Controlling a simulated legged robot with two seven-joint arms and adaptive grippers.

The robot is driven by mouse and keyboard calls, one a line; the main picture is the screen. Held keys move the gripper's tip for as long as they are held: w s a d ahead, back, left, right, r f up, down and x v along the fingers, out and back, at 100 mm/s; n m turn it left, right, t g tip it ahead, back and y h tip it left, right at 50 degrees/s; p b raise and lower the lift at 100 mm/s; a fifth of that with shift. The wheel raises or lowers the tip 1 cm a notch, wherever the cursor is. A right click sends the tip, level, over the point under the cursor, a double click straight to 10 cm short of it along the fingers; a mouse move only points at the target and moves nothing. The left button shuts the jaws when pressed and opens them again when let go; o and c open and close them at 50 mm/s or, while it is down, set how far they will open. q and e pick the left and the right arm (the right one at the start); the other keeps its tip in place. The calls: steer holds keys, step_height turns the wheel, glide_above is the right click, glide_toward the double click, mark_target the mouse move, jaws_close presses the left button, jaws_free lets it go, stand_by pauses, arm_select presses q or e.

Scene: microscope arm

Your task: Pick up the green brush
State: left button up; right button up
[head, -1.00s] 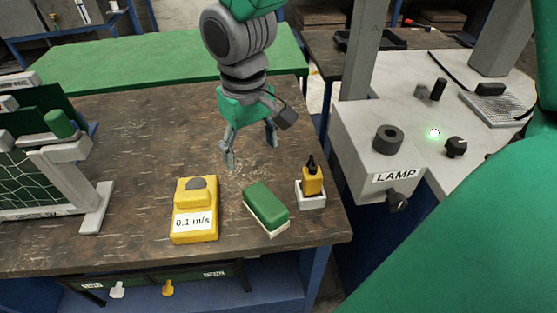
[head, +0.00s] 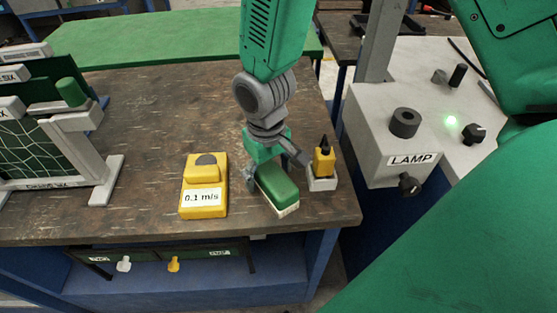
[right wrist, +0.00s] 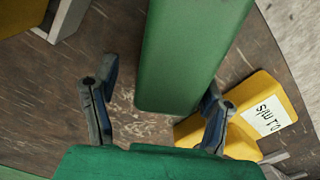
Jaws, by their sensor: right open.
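The green brush (head: 278,188) lies on the brown table with its pale bristle edge facing the front. It also shows large in the right wrist view (right wrist: 187,55). My right gripper (head: 275,172) is open and low at the brush's far end. In the right wrist view the open fingers (right wrist: 160,85) are on either side of that end, with a gap at the left finger; the right finger is close to the brush's edge. I cannot tell whether it touches. My left gripper is not in view.
A yellow meter (head: 204,190) reading 0.1 m/s sits left of the brush. A grey lamp box (head: 390,140) is further right. The table is clear behind the meter.

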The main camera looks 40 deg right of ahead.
steer(key=shift+a+f, duration=0.4)
steer(key=shift+f, duration=0.05)
steer(key=shift+a, duration=0.45)
steer(key=shift+d+f, duration=0.1)
steer(key=shift+d, duration=0.4)
steer(key=c, duration=1.2)
steer(key=shift+d, duration=0.35)
steer(key=shift+c, duration=1.1)
steer(key=shift+a, duration=0.15)
steer(key=r, duration=0.6)
steer(key=r+p, duration=0.1)
steer(key=r, duration=0.1)
steer(key=shift+a+r, duration=0.25)
steer(key=shift+r, duration=0.15)
steer(key=shift+d+r, duration=0.25)
steer(key=shift+r, duration=0.35)
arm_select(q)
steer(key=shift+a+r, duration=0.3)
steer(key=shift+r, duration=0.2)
arm_select(e)
steer(key=shift+a, duration=0.1)
